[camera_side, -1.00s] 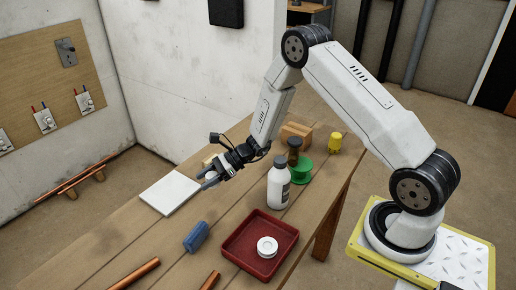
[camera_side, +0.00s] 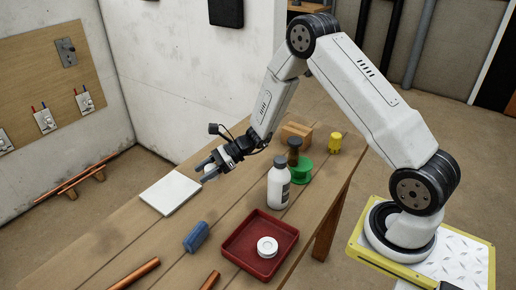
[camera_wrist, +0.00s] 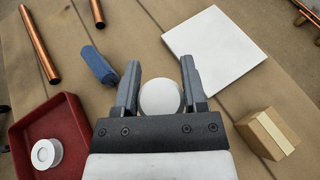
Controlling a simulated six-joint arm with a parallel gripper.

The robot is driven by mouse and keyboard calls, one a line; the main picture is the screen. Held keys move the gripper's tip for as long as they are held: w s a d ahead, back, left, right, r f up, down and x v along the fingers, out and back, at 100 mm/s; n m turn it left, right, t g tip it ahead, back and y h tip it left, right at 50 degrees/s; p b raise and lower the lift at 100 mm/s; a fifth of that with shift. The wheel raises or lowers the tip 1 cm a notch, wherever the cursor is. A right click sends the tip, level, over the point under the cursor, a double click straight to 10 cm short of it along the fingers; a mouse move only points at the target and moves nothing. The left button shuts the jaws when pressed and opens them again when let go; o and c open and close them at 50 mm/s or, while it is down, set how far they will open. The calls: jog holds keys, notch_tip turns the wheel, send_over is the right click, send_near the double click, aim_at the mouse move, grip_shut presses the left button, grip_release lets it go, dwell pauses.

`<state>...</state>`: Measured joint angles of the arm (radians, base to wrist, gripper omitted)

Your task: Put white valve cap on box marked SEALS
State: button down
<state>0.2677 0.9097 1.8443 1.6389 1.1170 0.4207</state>
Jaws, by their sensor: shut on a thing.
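My gripper (camera_wrist: 160,90) is shut on a round white valve cap (camera_wrist: 161,98), which sits between the two grey fingers in the wrist view. A cardboard box (camera_side: 297,134) stands at the back of the bench behind my gripper; a box with a pale tape strip (camera_wrist: 266,132) shows at the right in the wrist view. I cannot read any SEALS marking.
A white tile (camera_side: 171,193) lies left of my gripper. A red tray (camera_side: 238,245) holds a white tape roll (camera_side: 267,247). A white bottle (camera_side: 279,184), green spool (camera_side: 301,172), brown bottle (camera_side: 294,148) and yellow item (camera_side: 335,143) stand right. A blue cloth (camera_side: 196,237) and copper pipes (camera_side: 134,274) lie in front.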

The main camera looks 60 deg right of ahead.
jog(key=shift+d+r, duration=0.2)
jog(key=shift+d, duration=0.35)
jog(key=s+d+r+m+t+h, duration=0.2)
jog(key=d+r+m+t+h, duration=0.1)
jog(key=d, duration=0.6)
jog(key=s+d+r+m+t+h, duration=0.2)
jog(key=d+m, duration=0.1)
jog(key=d, duration=0.6)
jog(key=s+d+r+m+t+h, duration=0.1)
jog(key=s+d+r+m+h, duration=0.1)
jog(key=s+d, duration=0.4)
jog(key=s+d+r+m+t+h, duration=0.1)
jog(key=s+d+r+m+h, duration=0.2)
jog(key=d, duration=0.5)
jog(key=s+m+h, duration=0.1)
jog(key=s+h, duration=0.1)
jog(key=s, duration=0.1)
jog(key=shift+s+d+m, duration=0.3)
jog(key=shift+f, duration=0.1)
send_over(294, 127)
jog(key=f, duration=0.8)
jog(key=shift+s+a+f, duration=0.2)
jog(key=shift+s+a, duration=0.2)
jog(key=shift+w+d+f, duration=0.25)
jog(key=shift+w+f, duration=0.1)
jog(key=shift+f, duration=0.1)
